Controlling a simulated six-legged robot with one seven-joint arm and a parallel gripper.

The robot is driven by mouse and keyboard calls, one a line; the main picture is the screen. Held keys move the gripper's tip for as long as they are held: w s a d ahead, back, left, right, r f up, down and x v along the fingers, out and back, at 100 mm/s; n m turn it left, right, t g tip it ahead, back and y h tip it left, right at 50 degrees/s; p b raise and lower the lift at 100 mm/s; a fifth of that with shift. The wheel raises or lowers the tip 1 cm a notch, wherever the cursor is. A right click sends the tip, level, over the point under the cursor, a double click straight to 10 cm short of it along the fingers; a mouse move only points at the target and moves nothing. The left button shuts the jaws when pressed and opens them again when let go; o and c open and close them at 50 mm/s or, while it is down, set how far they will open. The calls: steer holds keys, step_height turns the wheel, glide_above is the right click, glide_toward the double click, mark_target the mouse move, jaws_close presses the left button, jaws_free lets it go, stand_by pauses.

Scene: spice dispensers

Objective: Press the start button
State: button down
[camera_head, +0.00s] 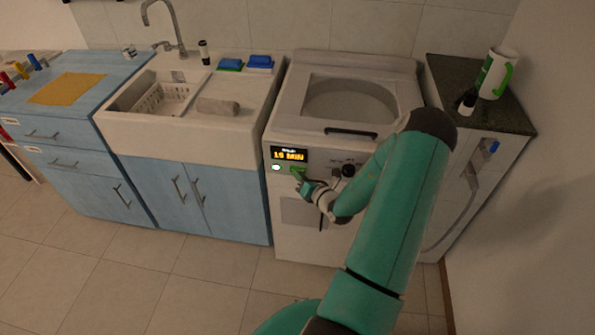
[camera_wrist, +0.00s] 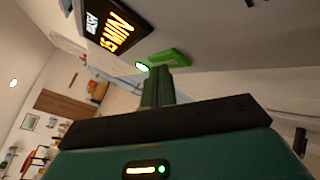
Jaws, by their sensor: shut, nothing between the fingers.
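The white top-loading washing machine (camera_head: 345,225) stands right of the sink. Its front display (camera_head: 289,155) reads "15 MIN" in orange; the display is large at the top left of the wrist view (camera_wrist: 115,30). Below it are a small lit white oval (camera_head: 276,168) and a green button-like block (camera_head: 297,171). In the wrist view, the oval glows green-white (camera_wrist: 142,67) beside the green block (camera_wrist: 168,57). No start label is readable. My gripper (camera_head: 306,184) is shut and empty, close to the panel. Its fingertips (camera_wrist: 157,72) overlap the view of the oval and block; contact cannot be told.
A dark knob (camera_head: 348,170) is on the panel, right of my gripper. The machine's dark lid handle (camera_head: 350,132) is above. The sink cabinet (camera_head: 190,195) stands left, and a dark-topped counter (camera_head: 460,95) with a mug (camera_head: 495,75) stands right. The floor in front is clear.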

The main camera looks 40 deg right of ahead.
stand_by(0.4)
steer(key=shift+s+a, duration=0.5)
steer(key=shift+a, duration=0.05)
steer(key=shift+a, duration=0.1)
steer(key=s+a, duration=0.1)
steer(key=a, duration=0.1)
steer(key=s+a, duration=0.1)
steer(key=s, duration=0.1)
steer(key=shift+a, duration=0.4)
stand_by(0.6)
